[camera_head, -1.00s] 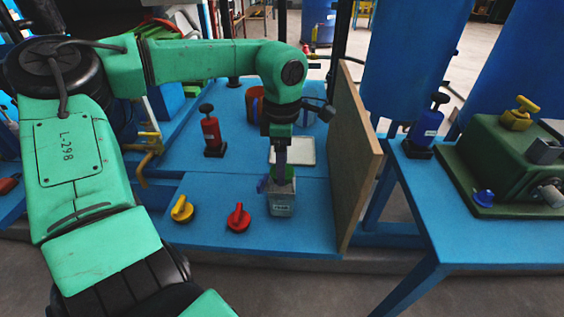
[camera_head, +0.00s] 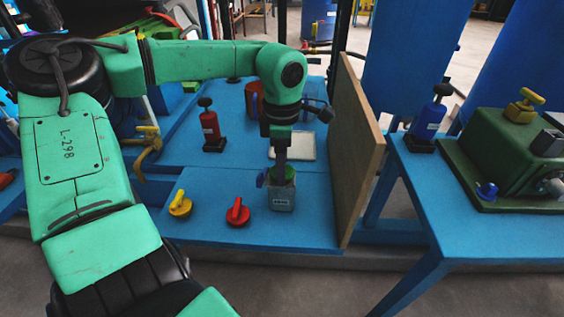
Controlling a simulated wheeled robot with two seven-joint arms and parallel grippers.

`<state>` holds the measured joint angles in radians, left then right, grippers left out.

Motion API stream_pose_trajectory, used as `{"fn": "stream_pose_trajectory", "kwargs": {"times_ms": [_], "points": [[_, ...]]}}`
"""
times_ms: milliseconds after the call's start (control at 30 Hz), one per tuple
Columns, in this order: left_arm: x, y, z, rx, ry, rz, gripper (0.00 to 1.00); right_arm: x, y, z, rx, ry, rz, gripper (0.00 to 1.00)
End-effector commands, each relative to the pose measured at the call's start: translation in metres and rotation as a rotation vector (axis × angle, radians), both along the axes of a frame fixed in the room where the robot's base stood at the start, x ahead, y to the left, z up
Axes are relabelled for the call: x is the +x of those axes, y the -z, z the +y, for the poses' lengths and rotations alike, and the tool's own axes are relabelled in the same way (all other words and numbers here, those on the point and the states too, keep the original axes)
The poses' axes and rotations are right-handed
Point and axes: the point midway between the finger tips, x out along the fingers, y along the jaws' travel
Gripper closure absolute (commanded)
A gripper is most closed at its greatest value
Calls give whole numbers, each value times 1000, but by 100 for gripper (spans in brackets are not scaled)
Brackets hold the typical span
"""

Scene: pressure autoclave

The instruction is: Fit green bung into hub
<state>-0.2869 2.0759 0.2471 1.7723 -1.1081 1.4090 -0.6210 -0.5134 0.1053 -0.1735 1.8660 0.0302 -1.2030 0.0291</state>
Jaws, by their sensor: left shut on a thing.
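My left gripper (camera_head: 279,163) points straight down over a small grey labelled box (camera_head: 281,198) on the blue bench. It is shut on the green bung (camera_head: 287,174), which shows around the fingers at the top of the box. The fingertips and the bung's lower part are hidden, so I cannot tell how deep it sits in the box. A grey round fitting (camera_head: 555,185) sticks out of the green housing at the right. I cannot tell for sure which part is the hub. My right gripper is not in view.
A wooden board (camera_head: 357,150) stands upright just right of the box. A yellow knob (camera_head: 180,204) and a red knob (camera_head: 238,212) lie left of it. Behind are a red bottle-shaped item (camera_head: 210,130) and a pale tray (camera_head: 303,147). The right table holds a green housing (camera_head: 505,150).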

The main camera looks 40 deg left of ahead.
Motion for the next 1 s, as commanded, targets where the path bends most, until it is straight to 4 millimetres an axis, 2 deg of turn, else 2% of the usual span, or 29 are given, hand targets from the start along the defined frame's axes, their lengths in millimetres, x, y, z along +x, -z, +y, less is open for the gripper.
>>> {"fn": "stream_pose_trajectory", "kwargs": {"times_ms": [467,500,567,833,933,1000], "points": [[0,13,0,0,0,1,80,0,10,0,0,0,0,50],[0,13,0,1,0,1,22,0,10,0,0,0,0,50],[0,13,0,1,0,1,0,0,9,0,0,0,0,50],[0,10,0,0,0,0,0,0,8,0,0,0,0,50],[1,-3,0,2,0,-4,0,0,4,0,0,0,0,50],[1,-20,0,1,0,-4,0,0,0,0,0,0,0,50]]}}
